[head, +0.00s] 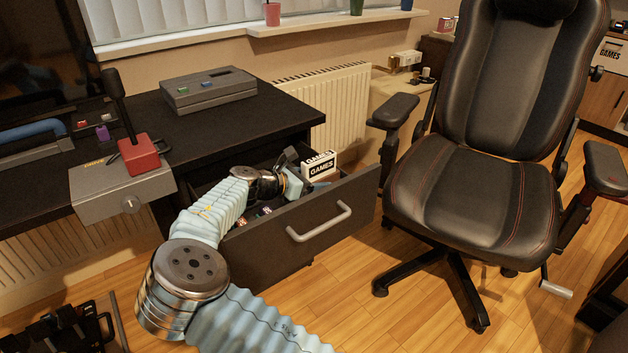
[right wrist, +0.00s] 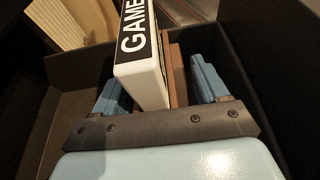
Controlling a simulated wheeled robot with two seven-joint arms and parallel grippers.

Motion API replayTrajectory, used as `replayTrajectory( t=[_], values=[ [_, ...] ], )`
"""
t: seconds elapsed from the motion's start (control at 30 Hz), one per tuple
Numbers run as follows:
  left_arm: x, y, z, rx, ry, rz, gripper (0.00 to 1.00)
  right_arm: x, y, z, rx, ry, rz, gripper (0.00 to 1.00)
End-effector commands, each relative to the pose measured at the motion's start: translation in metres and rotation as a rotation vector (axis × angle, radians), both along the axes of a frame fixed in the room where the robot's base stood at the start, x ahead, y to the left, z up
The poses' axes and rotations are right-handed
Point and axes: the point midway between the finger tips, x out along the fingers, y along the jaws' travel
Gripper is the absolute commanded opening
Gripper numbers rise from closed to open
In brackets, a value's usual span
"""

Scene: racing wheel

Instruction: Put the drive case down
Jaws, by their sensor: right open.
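A white case with a black GAMES label (head: 320,167) stands in the open drawer (head: 310,227); I take it as the drive case. In the right wrist view the case (right wrist: 144,60) stands upright between my two blue fingers, with a brown piece (right wrist: 178,75) beside it. My right gripper (head: 296,182) reaches into the drawer and is open around the case. A gap shows on the right between the brown piece and the finger; contact on the left cannot be told. The case's lower end is hidden by the gripper. My left gripper is not in view.
Small items lie in the drawer left of my gripper. The black desk (head: 235,120) above carries a grey box (head: 208,90) and a shifter with a red base (head: 138,155). A black chair (head: 475,190) stands close on the right. Wooden floor is free in front.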

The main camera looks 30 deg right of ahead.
Motion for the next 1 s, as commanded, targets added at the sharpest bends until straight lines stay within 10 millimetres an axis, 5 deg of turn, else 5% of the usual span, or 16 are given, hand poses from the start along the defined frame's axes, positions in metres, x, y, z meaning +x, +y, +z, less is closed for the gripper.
replayTrajectory(
  t=[0.17, 0.6, 1.0],
  values=[
    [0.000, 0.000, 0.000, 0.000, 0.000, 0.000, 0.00, 0.000, 0.014, 0.006, 0.001, -0.002, 0.002, 0.73],
    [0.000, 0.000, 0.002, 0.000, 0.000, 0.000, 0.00, -0.007, 0.099, 0.038, 0.000, -0.001, 0.003, 0.73],
    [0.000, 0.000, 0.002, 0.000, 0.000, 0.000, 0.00, -0.009, 0.112, 0.043, -0.001, -0.001, 0.000, 0.73]
  ],
)
